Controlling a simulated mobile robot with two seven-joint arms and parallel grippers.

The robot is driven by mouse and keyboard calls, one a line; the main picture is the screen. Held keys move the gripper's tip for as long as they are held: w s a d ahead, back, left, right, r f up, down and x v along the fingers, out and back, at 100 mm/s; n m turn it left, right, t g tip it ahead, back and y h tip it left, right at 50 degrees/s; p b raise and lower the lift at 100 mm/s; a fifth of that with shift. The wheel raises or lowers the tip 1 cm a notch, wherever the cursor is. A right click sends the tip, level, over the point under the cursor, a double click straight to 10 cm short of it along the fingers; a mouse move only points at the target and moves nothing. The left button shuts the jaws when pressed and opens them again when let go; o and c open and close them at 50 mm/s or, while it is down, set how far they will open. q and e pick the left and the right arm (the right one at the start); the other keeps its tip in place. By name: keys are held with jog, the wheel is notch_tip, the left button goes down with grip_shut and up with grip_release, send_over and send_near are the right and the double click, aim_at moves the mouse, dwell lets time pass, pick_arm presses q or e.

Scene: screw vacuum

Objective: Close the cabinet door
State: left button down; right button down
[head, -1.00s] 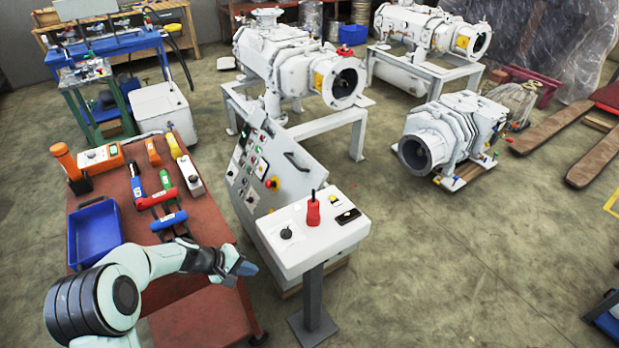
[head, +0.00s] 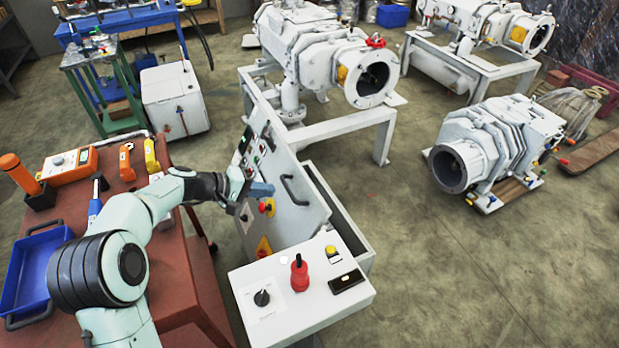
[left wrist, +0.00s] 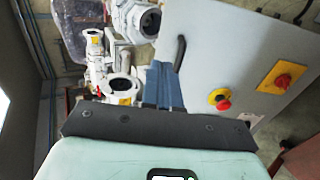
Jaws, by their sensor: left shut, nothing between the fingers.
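The white control cabinet's door (head: 280,210) carries buttons, a red knob on yellow and a dark handle (head: 294,189). Its right edge stands apart from the cabinet body (head: 347,222), so the door is ajar. In the left wrist view the door (left wrist: 235,40) fills the right side, with its handle (left wrist: 180,52) just beyond my fingers. My left gripper (head: 262,189) is shut and empty, with blue fingers in front of the door face, left of the handle. The fingers also show in the left wrist view (left wrist: 163,85). I cannot tell whether they touch the door. My right gripper is out of view.
A white pedestal panel (head: 300,305) with a red switch stands in front of the cabinet. The red-brown table (head: 180,275) with a blue tray (head: 28,270) and tools is at the left. White vacuum pumps (head: 330,50) stand behind.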

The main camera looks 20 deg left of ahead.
aim_at(315, 194)
pick_arm(q)
jog(key=p+x, duration=0.1)
jog(key=x, duration=1.2)
jog(key=shift+d+f, duration=0.2)
jog(key=shift+d, duration=0.1)
jog(key=shift+w, duration=0.1)
